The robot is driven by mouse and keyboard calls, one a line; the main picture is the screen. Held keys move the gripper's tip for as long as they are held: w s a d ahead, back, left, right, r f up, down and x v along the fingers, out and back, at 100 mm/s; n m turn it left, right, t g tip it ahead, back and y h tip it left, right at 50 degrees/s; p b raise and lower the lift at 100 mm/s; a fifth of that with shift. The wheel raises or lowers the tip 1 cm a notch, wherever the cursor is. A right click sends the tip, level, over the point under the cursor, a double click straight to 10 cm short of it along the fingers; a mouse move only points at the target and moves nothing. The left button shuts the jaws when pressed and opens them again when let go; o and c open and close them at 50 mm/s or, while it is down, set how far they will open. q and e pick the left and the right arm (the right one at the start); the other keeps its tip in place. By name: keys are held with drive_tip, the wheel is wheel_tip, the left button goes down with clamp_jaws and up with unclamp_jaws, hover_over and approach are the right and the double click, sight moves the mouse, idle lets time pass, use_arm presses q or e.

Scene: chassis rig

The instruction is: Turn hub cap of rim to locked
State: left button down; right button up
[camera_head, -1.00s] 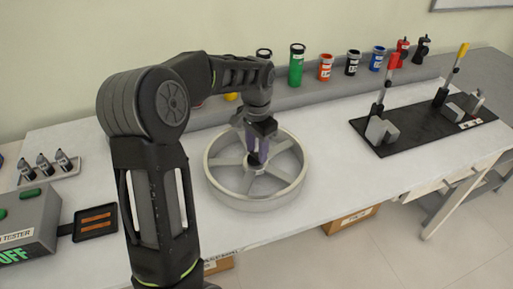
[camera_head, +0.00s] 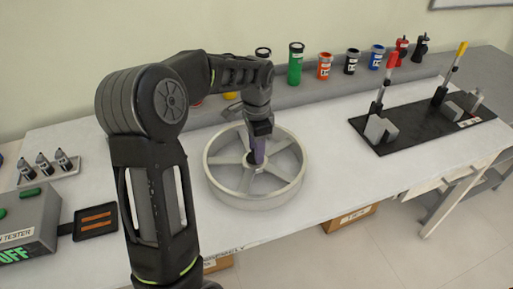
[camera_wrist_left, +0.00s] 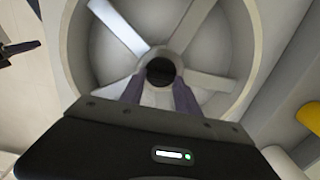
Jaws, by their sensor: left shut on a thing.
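The pale grey spoked rim (camera_head: 222,187) lies flat on the white table, in front of my left arm. It fills much of the left wrist view (camera_wrist_left: 215,45). The dark round hub cap (camera_wrist_left: 160,71) is at its centre, between the fingers in the left wrist view. My left gripper (camera_head: 257,160) points down over the hub, its purple fingers (camera_wrist_left: 160,88) shut on the hub cap. The fingers and wrist hide most of the cap in the head view, and I cannot read any lock mark.
A black plate with toggle clamps (camera_head: 405,130) is at the right. Several coloured canisters (camera_head: 296,64) stand on the back ledge. A tester box (camera_head: 30,222), a black tray (camera_head: 95,221) and small bottles (camera_head: 45,165) are at the left. Table right of the rim is clear.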

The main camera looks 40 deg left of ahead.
use_arm(q)
drive_tip(key=c, duration=0.9)
unclamp_jaws()
drive_tip(key=shift+r, duration=0.15)
wheel_tip(320, 180, up, 8)
drive_tip(key=shift+f+b, duration=0.25)
drive_tip(key=shift+b, duration=0.1)
